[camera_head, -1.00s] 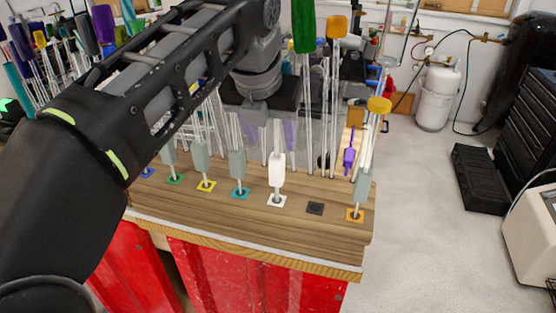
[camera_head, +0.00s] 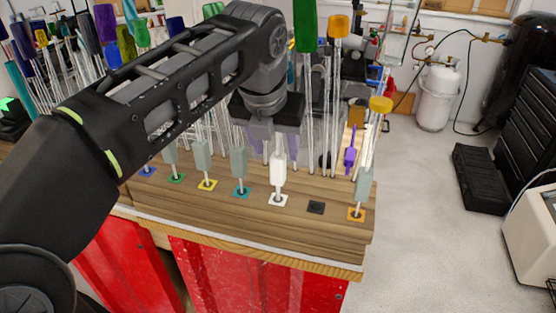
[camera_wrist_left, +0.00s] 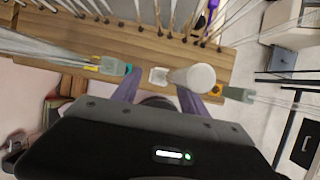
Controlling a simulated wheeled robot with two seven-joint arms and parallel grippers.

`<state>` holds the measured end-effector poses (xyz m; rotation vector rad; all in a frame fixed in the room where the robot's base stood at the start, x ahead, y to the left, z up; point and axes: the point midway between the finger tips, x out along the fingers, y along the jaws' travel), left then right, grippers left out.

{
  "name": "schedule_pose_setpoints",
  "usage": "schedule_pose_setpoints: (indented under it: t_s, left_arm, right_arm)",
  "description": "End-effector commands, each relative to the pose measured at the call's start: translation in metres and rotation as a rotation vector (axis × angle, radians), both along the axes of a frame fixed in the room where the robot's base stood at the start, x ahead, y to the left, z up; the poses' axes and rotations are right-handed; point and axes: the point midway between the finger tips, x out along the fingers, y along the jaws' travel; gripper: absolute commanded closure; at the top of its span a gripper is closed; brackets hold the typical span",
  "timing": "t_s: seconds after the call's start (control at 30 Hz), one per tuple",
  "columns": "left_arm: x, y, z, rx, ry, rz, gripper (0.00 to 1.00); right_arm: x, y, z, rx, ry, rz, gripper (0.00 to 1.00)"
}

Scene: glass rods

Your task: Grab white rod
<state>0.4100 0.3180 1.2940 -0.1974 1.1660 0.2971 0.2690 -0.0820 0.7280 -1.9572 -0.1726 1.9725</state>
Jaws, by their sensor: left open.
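The white rod (camera_head: 278,168) stands upright over a white square marker on the wooden rack (camera_head: 150,200). In the wrist view, its round white end (camera_wrist_left: 197,78) faces the camera, with the white marker (camera_wrist_left: 158,77) beside it. My left gripper (camera_head: 275,142) is open, its purplish see-through fingers just behind and above the rod's thick white part in the head view. In the wrist view, the fingers of the left gripper (camera_wrist_left: 162,88) point toward the rack, and the white end overlaps the right finger. I cannot tell whether they touch. My right gripper is out of view.
Grey-handled rods stand on coloured markers left of the white rod, including a teal one (camera_head: 239,170). Another grey-handled rod (camera_head: 362,185) stands over an orange marker to the right. A black marker (camera_head: 316,207) is bare. Several tall glass rods crowd behind.

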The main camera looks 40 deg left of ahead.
Motion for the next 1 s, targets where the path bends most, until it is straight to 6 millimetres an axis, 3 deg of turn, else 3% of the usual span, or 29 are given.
schedule_pose_setpoints:
  t_s: [0.1,0.27,0.87,1.0]
  left_arm:
    - [0.007,0.002,-0.018,-0.002,0.005,0.002,0.49]
    - [0.013,0.003,-0.032,-0.001,0.002,0.0,0.49]
    - [0.014,0.003,-0.033,-0.001,0.0,-0.001,0.49]
    - [0.014,0.003,-0.033,-0.001,0.0,0.0,0.6]
  right_arm:
    - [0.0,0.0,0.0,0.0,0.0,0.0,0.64]
    - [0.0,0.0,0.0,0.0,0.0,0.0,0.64]
    - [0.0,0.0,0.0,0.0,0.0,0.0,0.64]
    - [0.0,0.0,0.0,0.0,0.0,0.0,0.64]
